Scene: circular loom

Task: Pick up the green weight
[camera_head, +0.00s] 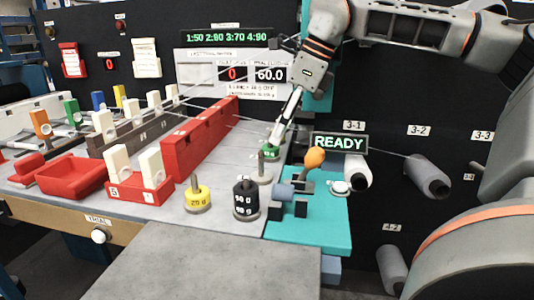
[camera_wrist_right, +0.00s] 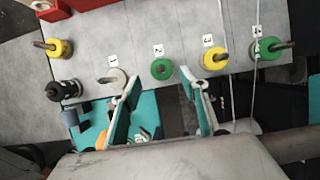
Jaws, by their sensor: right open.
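A green weight (camera_wrist_right: 162,69) stands on the grey surface by label 2 in the right wrist view, between the tips of my right gripper. A second green weight (camera_wrist_right: 267,49) with a hooked-up line is by label 4, to the right. In the head view, a green weight (camera_head: 271,151) shows partly behind my right gripper (camera_head: 275,143), which points down at it. My right gripper is open and empty; its two teal-lined fingers (camera_wrist_right: 156,82) are spread to either side of the label 2 weight. Contact with it cannot be told. My left gripper is not in view.
A yellow weight (camera_wrist_right: 215,58) is beside label 3, and a bare grey disc (camera_wrist_right: 112,77) with a post is beside label 1. A black weight (camera_head: 246,199) and a yellow weight (camera_head: 197,197) stand at the front. Thin lines run near label 4. A red block (camera_head: 200,138) is left.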

